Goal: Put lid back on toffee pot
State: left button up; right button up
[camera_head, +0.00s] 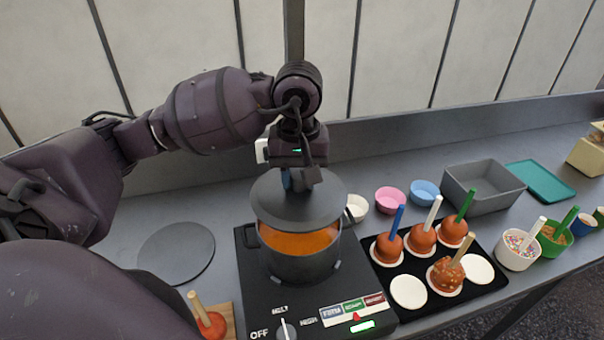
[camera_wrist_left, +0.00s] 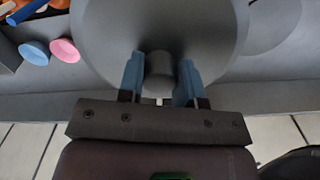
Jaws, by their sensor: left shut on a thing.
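The toffee pot (camera_head: 303,264) is dark grey and stands on a black hot plate, with orange toffee (camera_head: 300,243) showing at its front. The round grey lid (camera_head: 299,217) is over the pot's back part, seemingly above the rim, so the front of the opening shows. My left gripper (camera_head: 299,180) is above the lid, shut on its knob. In the left wrist view, the blue fingers of the left gripper (camera_wrist_left: 160,80) are on both sides of the knob (camera_wrist_left: 159,72), and the lid (camera_wrist_left: 185,20) fills the upper middle. Whether the lid touches the rim is unclear. My right gripper is not in view.
The hot plate (camera_head: 375,312) has a knob and labelled buttons. A flat grey disc (camera_head: 176,251) lies left. A black tray (camera_head: 446,306) with several toffee apples stands right. Small cups (camera_head: 390,200), a grey bin (camera_head: 482,188) and a teal lid (camera_head: 540,181) are further right.

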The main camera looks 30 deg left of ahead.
aim_at(298, 194)
pick_arm(q)
jog(key=shift+s+a+f, duration=0.1)
jog(key=shift+s+a, duration=0.05)
jog(key=shift+f, duration=0.65)
jog(key=shift+f+b, duration=0.55)
jog(key=shift+f, duration=0.8)
jog(key=shift+f+b, duration=0.35)
jog(key=shift+b, duration=0.05)
jog(key=shift+f+b, duration=0.7)
jog(key=shift+b, duration=0.05)
jog(key=shift+b, duration=0.7)
jog(key=shift+f+b, duration=0.2)
jog(key=shift+b, duration=0.55)
dwell(1.2)
